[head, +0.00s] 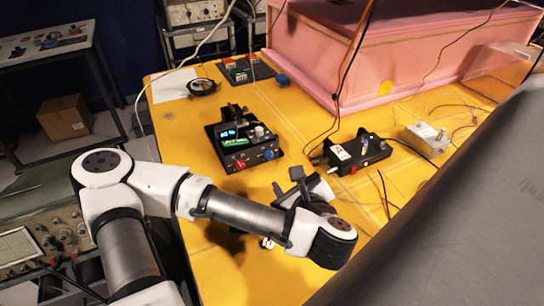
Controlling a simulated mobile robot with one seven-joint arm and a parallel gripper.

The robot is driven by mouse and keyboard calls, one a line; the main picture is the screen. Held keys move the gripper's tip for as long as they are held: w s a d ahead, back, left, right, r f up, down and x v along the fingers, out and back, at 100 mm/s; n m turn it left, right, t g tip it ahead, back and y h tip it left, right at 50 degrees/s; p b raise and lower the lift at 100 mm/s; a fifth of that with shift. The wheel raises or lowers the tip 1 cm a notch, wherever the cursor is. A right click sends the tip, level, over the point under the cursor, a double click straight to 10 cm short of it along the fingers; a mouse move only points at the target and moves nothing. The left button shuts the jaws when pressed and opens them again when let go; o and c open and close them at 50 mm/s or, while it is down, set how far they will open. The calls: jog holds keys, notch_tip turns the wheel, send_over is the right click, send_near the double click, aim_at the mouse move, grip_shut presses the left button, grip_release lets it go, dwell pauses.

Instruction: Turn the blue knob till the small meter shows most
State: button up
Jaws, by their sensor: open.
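A blue knob (268,154) sits at the right of the front face of a black instrument box (215,150) with a lit blue display (229,133). A red knob (240,164) is beside it on the left. A small round dial (203,87), which looks like a meter, lies farther back on the table; its reading is too small to tell. My gripper (288,181) is open and above the table, in front and a little right of the blue knob. It looks apart from the knob. My wrist partly hides the gripper.
A black box (357,153) with a lever stands to the right, and a grey metal box (426,138) beyond it. A pink foam enclosure (400,45) fills the back. Loose cables cross the right side. The yellow table (165,130) is bare at left.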

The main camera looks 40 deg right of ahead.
aim_at(270, 157)
jog(key=w+f+b, duration=0.1)
jog(key=b, duration=0.1)
jog(key=shift+d+f+b, duration=0.15)
jog(key=shift+d+b, duration=0.05)
jog(key=shift+b, duration=0.15)
jog(key=b+x, duration=0.1)
jog(key=b, duration=0.2)
jog(key=shift+w+f, duration=0.15)
jog(key=shift+w, duration=0.2)
jog(key=p+x, duration=0.1)
jog(key=x, duration=0.2)
jog(key=p+x, duration=0.1)
jog(key=x, duration=0.2)
jog(key=r+p+x, duration=0.1)
jog(key=x, duration=0.2)
jog(key=shift+w+d+f, duration=0.15)
jog(key=shift+w, duration=0.15)
jog(key=shift+w+d+f, duration=0.25)
jog(key=shift+w+f, duration=0.05)
jog(key=shift+w, duration=0.25)
